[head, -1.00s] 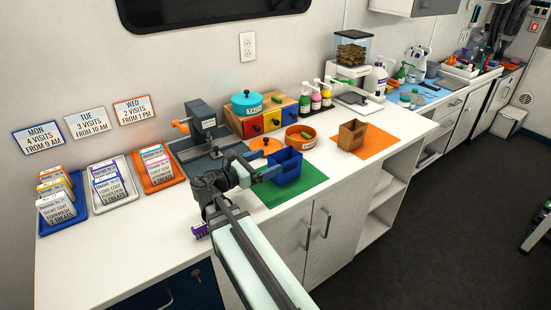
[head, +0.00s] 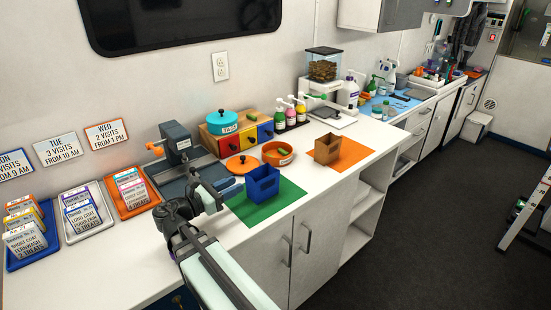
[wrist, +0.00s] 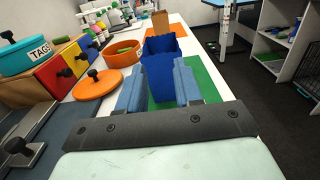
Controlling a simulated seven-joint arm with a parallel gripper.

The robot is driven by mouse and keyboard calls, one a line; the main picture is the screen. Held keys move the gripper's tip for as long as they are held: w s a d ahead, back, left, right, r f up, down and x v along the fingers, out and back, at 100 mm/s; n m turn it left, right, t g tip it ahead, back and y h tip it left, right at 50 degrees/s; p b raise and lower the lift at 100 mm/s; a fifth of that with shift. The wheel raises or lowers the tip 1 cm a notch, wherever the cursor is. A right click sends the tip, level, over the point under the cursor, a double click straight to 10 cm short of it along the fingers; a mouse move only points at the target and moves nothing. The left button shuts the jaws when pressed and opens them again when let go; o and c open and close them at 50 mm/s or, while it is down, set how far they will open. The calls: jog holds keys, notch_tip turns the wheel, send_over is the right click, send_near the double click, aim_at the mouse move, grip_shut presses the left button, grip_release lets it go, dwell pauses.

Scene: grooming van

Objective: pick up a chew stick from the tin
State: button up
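The round orange tin (head: 278,154) stands open on the counter, with green chew sticks (head: 283,150) inside. It also shows in the wrist view (wrist: 121,58), ahead and left of my fingers. Its orange lid (head: 242,166) lies flat beside it. My gripper (head: 234,188) is above the counter, just left of the blue box in the head view. In the wrist view my gripper (wrist: 158,85) has its two blue fingers spread apart, with nothing held between them. The blue box shows beyond them.
The open blue box (head: 262,184) stands on a green mat (head: 288,197). A brown box (head: 327,149) stands on an orange mat (head: 354,155). Small drawers (head: 250,136) carry a teal TAGS pot (head: 225,122). Card trays (head: 103,216) are at left. Pump bottles (head: 291,112) stand behind the tin.

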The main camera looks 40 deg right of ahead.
jog(key=c, duration=0.3)
